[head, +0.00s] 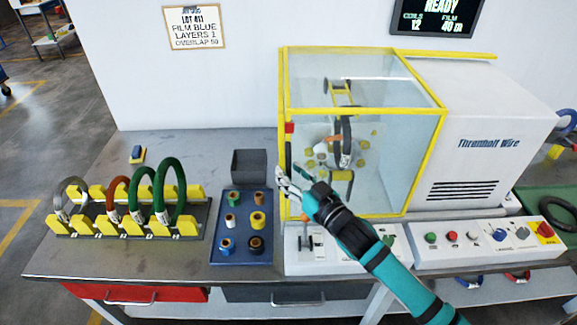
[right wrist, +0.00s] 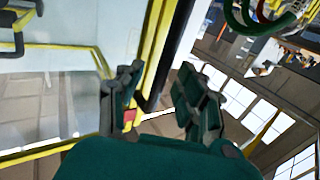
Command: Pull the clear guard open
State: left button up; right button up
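The clear guard (head: 387,150) is a see-through box with a yellow frame on the front of the wrapping machine, and it looks closed. A dark upright handle (head: 288,158) runs along its left front edge, below a red block (head: 289,127). My right gripper (head: 284,181) is at the lower part of this handle. In the right wrist view, its two fingers (right wrist: 160,98) stand apart with the dark handle (right wrist: 176,45) between them. I cannot see firm contact with the handle. The yellow frame (right wrist: 151,45) runs close beside it. My left gripper is not in view.
Inside the guard is a dark ring (head: 346,140). A control panel (head: 482,236) with buttons lies in front of the machine. A blue tray of tape rolls (head: 241,252) and a yellow rack (head: 78,228) holding coils stand to the left. The bench behind the rack is mostly clear.

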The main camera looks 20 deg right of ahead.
jog(key=shift+w+a, duration=0.25)
jog(key=shift+w, duration=0.45)
grip_shut()
